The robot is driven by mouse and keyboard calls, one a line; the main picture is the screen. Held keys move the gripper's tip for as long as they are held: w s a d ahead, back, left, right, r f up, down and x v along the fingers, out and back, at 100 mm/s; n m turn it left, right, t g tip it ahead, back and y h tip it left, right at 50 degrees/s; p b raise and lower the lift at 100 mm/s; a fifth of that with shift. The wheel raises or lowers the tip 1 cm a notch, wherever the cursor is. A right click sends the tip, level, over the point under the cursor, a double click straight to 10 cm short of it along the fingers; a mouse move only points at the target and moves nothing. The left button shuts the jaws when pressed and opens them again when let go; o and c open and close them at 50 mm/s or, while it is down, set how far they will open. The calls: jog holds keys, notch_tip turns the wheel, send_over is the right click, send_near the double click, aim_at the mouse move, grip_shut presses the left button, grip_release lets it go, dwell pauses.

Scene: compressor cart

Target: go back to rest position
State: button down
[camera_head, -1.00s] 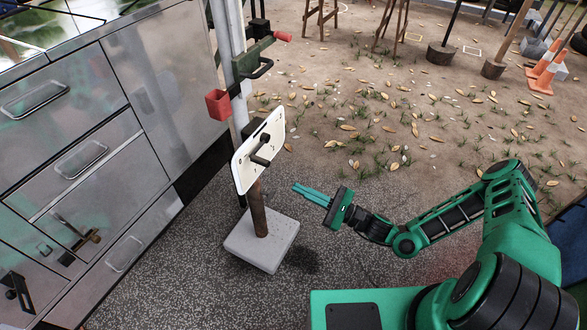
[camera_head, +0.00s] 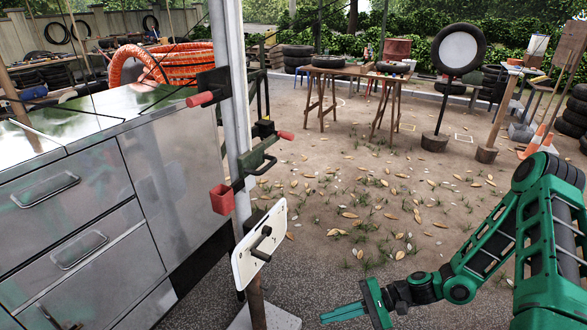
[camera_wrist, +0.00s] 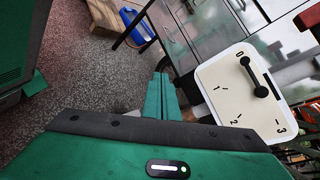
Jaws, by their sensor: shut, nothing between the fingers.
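My gripper (camera_head: 343,312) is at the lower middle of the head view, with its green fingers together and nothing between them. It points left toward the white dial plate and stays apart from it. The dial plate (camera_head: 245,268) has a black lever handle (camera_head: 260,246) and stands tilted on a post with a grey base (camera_head: 284,318). In the wrist view my shut fingers (camera_wrist: 160,98) show at the centre. The dial plate (camera_wrist: 216,88) is to their right, with its marks and black lever (camera_wrist: 252,72) visible.
A metal drawer cabinet (camera_head: 170,165) fills the left. A pale pole (camera_head: 232,100) carries clamps and a red cup (camera_head: 222,199). An orange hose coil (camera_head: 165,65) lies behind. Leaf-strewn ground (camera_head: 350,200) is open in the middle, with wooden tables (camera_head: 335,72) and tyres farther back.

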jog(key=s+d+r+n+h, duration=0.1)
jog(key=d+r+h, duration=0.25)
jog(key=d, duration=0.35)
jog(key=s+d+r+n+g+h, duration=0.1)
jog(key=d+r+n+h, duration=0.1)
jog(key=d+r+h, duration=0.3)
jog(key=s+d+r+n+h, duration=0.1)
jog(key=s+d+r, duration=0.1)
jog(key=d, duration=0.6)
jog(key=s+d+r+t+h, duration=0.1)
jog(key=s+d+r, duration=0.2)
jog(key=r, duration=0.3)
jog(key=s+d+r+m+h, duration=0.1)
jog(key=s+d+r+h, duration=0.1)
jog(key=s+d+r, duration=0.2)
jog(key=s+d+r+t+h, duration=0.1)
jog(key=s+d+r, duration=0.2)
jog(key=s+r, duration=0.3)
notch_tip(320, 180, up, 4)
jog(key=shift+s+d+r+m+t+h, duration=0.1)
jog(key=shift+s+d+m+t+h, duration=0.1)
jog(key=shift+s+m+t+h, duration=0.15)
jog(key=shift+w, duration=0.1)
jog(key=shift+w+f, duration=0.3)
jog(key=shift+w, duration=0.15)
